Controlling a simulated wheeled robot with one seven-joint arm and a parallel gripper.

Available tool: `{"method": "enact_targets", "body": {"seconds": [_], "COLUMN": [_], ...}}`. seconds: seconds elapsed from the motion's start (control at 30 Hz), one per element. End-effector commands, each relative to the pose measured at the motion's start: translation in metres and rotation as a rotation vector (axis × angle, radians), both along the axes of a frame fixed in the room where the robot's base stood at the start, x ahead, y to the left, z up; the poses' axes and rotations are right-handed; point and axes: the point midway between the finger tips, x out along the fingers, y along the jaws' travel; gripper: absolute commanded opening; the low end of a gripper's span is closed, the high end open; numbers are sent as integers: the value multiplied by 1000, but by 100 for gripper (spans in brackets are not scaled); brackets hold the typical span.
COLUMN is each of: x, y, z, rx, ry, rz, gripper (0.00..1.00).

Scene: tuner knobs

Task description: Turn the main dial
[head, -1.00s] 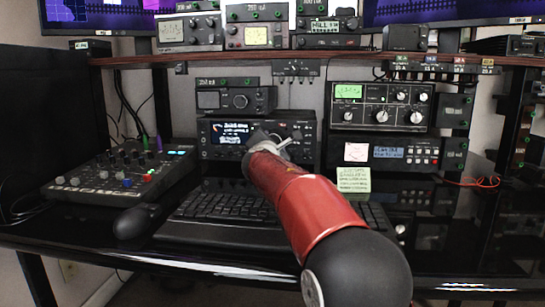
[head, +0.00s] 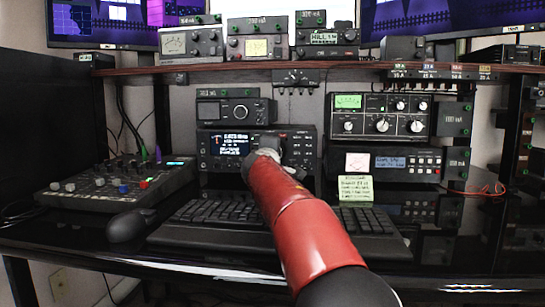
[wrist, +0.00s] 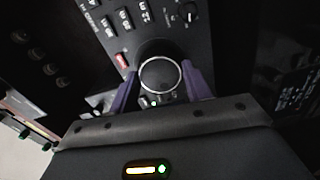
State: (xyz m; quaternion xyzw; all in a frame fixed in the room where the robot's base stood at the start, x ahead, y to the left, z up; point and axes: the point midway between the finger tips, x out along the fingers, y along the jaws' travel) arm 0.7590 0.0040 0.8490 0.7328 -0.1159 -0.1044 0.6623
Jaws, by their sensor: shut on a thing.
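The main dial (wrist: 160,75) is a round dark knob with a bright silver rim, seen in the wrist view. My gripper (wrist: 160,88) has its two purple fingers on either side of the dial, shut on it. The radio (head: 228,145) that bears the dial is a black unit with a lit display, on the desk under the shelf. In the head view my red arm reaches to the right part of its front, and my wrist hides the dial and the fingers there.
A keyboard (head: 215,213) lies under my arm, with a mouse (head: 127,226) to its left. A mixer (head: 110,188) stands at the left. A yellow note (head: 355,188) hangs below a unit to the right. A small radio (head: 232,108) sits on top of the main one.

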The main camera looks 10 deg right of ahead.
Motion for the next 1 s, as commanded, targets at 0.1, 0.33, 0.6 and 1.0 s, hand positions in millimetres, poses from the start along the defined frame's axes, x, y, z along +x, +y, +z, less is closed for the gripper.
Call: {"method": "enact_targets", "body": {"seconds": [0.1,0.33,0.6,1.0], "x": [0,0,0,0], "y": [0,0,-1,-1], "z": [-1,-1,-2,-2], "rx": [73,173,217,221], "ry": [-21,-54,-68,-68], "rz": [-2,-3,-3,-4], "gripper": [26,26,26,50]}}
